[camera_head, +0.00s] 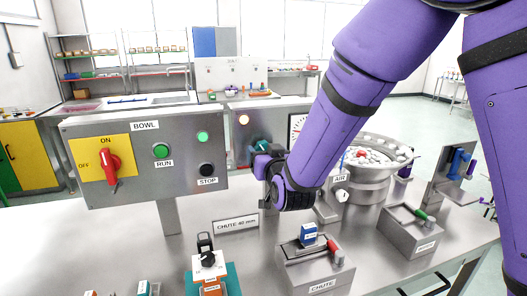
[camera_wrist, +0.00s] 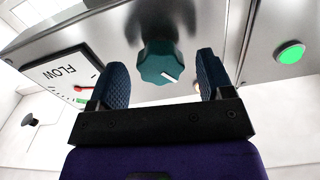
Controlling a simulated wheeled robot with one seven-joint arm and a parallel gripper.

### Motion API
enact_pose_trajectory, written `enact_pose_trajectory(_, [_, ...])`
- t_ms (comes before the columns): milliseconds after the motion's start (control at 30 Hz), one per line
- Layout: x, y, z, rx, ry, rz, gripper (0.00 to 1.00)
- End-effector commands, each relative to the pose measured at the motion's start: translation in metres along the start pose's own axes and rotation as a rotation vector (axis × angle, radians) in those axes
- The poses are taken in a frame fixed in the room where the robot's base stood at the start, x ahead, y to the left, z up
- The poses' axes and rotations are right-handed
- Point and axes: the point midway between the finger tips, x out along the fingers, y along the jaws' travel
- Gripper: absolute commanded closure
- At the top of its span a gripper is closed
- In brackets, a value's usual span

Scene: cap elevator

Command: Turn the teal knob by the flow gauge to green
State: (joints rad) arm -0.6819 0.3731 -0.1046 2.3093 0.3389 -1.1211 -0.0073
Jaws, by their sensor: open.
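The teal knob (camera_wrist: 160,62) is on the grey panel in the wrist view, with a white pointer line towards the lower right. My gripper (camera_wrist: 161,66) is open, with one dark-blue finger on each side of the knob and visible gaps between them. The flow gauge (camera_wrist: 58,72) is left of the knob, its label upside down; it has a red mark and a green mark near its edge, and its needle reading is unclear. In the head view my gripper (camera_head: 263,163) is at the panel, partly covering the teal knob (camera_head: 261,143); the flow gauge (camera_head: 297,124) is partly hidden by my arm.
A grey BOWL box (camera_head: 140,190) with a red switch (camera_head: 111,162) and buttons stands left of my gripper. A bowl of parts (camera_head: 366,171) is to the right. Chute boxes (camera_head: 318,272) stand below on the bench. A lit green button (camera_wrist: 289,53) is right of the fingers.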

Motion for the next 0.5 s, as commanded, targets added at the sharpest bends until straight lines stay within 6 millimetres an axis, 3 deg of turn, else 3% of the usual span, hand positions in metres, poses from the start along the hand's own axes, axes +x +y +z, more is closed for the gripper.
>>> enact_pose_trajectory(200, [0.019, 0.0, 0.0, 0.001, 0.001, 0.001, 0.27])
enact_pose_trajectory(500, [0.021, 0.0, 0.0, 0.0, 0.0, 0.0, 0.27])
